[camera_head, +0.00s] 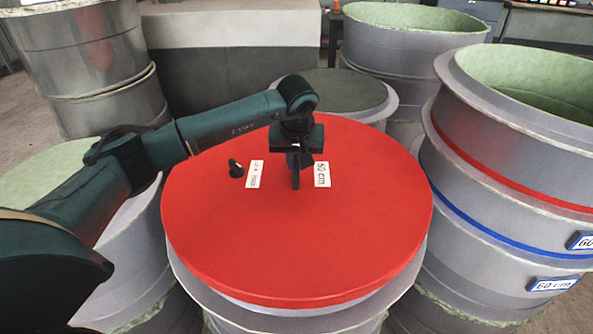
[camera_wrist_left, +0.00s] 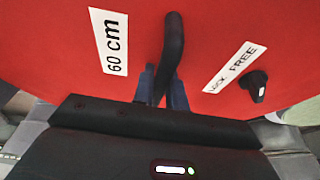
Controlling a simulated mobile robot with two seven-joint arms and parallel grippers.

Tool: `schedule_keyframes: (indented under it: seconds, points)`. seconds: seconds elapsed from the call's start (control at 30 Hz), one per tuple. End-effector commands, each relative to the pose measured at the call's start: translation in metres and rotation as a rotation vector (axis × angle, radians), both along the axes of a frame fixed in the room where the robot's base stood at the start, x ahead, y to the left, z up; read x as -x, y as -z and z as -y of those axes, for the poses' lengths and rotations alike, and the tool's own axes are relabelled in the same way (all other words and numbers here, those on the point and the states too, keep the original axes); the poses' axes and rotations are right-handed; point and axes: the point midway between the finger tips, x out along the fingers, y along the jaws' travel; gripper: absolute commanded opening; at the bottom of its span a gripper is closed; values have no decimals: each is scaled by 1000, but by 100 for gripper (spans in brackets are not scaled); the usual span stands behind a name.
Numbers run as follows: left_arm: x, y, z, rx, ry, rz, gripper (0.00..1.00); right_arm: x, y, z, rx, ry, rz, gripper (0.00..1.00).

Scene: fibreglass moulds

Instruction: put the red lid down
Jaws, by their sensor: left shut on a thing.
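The red lid (camera_head: 290,235) is a wide round disc with a "60 cm" label, a second small label and a black knob (camera_head: 236,168). It lies over a round grey mould (camera_head: 300,318), close to its rim; I cannot tell whether it touches all round. My left gripper (camera_head: 295,172) comes down from above and is shut on the lid's black handle. In the left wrist view the handle (camera_wrist_left: 173,45) runs between the fingers (camera_wrist_left: 162,88), with the red lid (camera_wrist_left: 215,40) filling the view behind. The right gripper is not in view.
Tall grey moulds (camera_head: 510,170) with red and blue bands stand close on the right. A green-topped mould (camera_head: 130,235) is on the left, partly behind my arm. A lower dark-topped mould (camera_head: 335,90) is just behind the lid. Little free room shows around it.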

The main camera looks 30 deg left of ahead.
Motion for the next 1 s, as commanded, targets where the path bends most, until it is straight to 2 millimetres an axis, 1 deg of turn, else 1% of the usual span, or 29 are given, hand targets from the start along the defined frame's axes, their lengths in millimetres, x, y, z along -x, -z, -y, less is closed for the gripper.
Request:
schedule_keyframes:
  seconds: [0.1, 0.2, 0.37, 0.6, 0.7, 0.93, 0.97, 1.0]
  points:
    - [-1, 16, 0, 1, 0, 5, 0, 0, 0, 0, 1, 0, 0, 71]
    - [-1, 25, 0, 1, 0, 7, 0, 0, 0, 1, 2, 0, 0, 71]
    - [-1, 33, 0, 1, 0, 7, 0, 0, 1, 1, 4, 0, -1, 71]
    - [-1, 62, 1, 2, 1, 5, 0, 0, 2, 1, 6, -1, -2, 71]
    - [-2, 67, 0, 0, 1, 8, 0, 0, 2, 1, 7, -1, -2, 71]
    - [-2, 67, 0, 0, 1, 8, 0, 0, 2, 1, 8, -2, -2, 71]
    - [0, 70, 0, -1, 1, 1, 16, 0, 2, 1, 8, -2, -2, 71]
    - [0, 70, 0, -1, 1, 1, 20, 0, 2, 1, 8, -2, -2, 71]
